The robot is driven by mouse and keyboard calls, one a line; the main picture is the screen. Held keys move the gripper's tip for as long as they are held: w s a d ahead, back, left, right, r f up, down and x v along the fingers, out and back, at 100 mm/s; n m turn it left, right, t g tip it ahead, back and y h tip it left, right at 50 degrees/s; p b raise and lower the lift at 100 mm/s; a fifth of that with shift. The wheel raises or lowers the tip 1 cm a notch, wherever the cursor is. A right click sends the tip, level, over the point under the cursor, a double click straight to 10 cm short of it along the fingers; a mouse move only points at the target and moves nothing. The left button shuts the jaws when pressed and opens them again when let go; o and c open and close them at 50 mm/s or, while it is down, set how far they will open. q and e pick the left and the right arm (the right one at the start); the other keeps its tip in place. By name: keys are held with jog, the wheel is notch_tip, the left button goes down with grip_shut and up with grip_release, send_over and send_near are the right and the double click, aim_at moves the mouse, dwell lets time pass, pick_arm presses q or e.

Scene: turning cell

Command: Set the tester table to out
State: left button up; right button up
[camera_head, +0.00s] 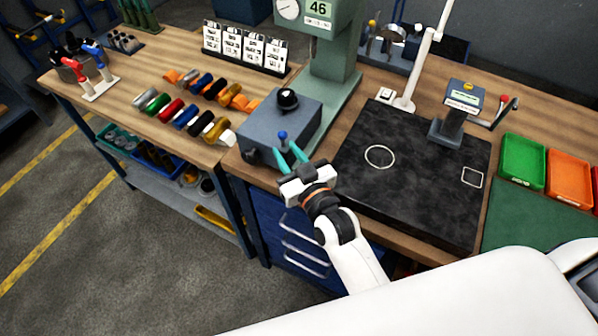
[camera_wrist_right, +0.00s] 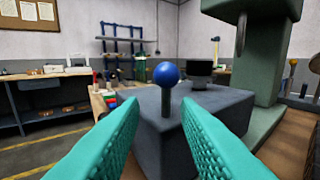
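The hardness tester (camera_head: 331,72) is a green column machine with a dial and a display reading 46. Its grey table block (camera_head: 258,126) stands at its foot, with a black round holder (camera_head: 287,99) on top. A small lever with a blue ball knob (camera_head: 283,136) rises at the block's front; the knob also shows in the right wrist view (camera_wrist_right: 166,74). My right gripper (camera_head: 291,158) has its teal fingers apart, just in front of the knob. In the wrist view the knob stands between and beyond the fingertips, apparently untouched. My left gripper is not in view.
A black granite plate (camera_head: 408,205) with a small stand (camera_head: 449,125) lies right of the tester. Green (camera_head: 523,160) and orange (camera_head: 569,178) trays are at the right. Several coloured rolls (camera_head: 171,110) lie on the left bench. Blue drawers (camera_head: 290,235) are below.

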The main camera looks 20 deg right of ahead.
jog(key=s+d+b, duration=0.1)
jog(key=s, duration=0.5)
jog(key=shift+s, duration=0.2)
jog(key=shift+d, duration=0.1)
